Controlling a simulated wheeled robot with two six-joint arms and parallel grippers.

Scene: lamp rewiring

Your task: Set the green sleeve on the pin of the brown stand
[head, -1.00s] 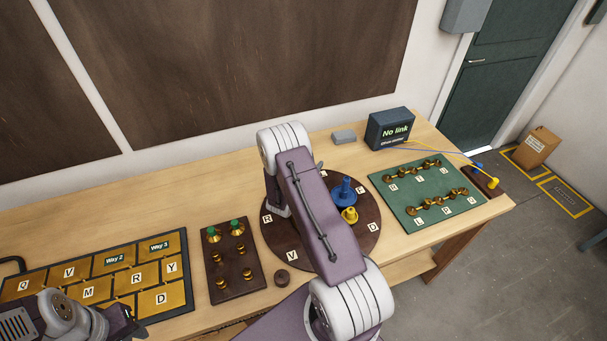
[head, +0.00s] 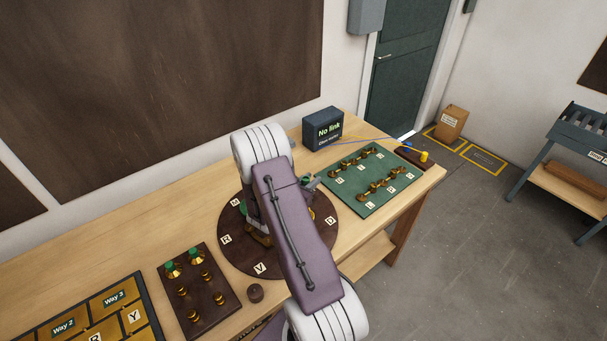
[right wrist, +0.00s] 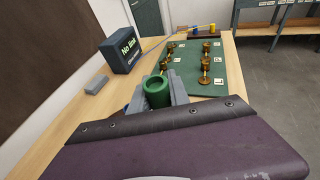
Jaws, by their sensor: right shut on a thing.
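My right gripper (right wrist: 158,96) is shut on the green sleeve (right wrist: 157,92), a ring-shaped piece with its open end facing up. In the head view the sleeve (head: 306,179) shows small and partly hidden beside my right arm, near the turntable's far edge. The right gripper holds it short of the green board. A low dark brown stand (right wrist: 206,37) is at the table's far right end; it also shows in the head view (head: 410,157). A yellow piece (head: 424,157) is on it. Its pin is too small to make out. My left gripper is out of view.
The green board (head: 352,194) with brass posts lies between the sleeve and the stand. The "No link" box (head: 322,129) stands behind, with thin wires running rightward. My arm covers much of the round turntable (head: 235,256). A dark board (head: 213,311) with brass posts is left.

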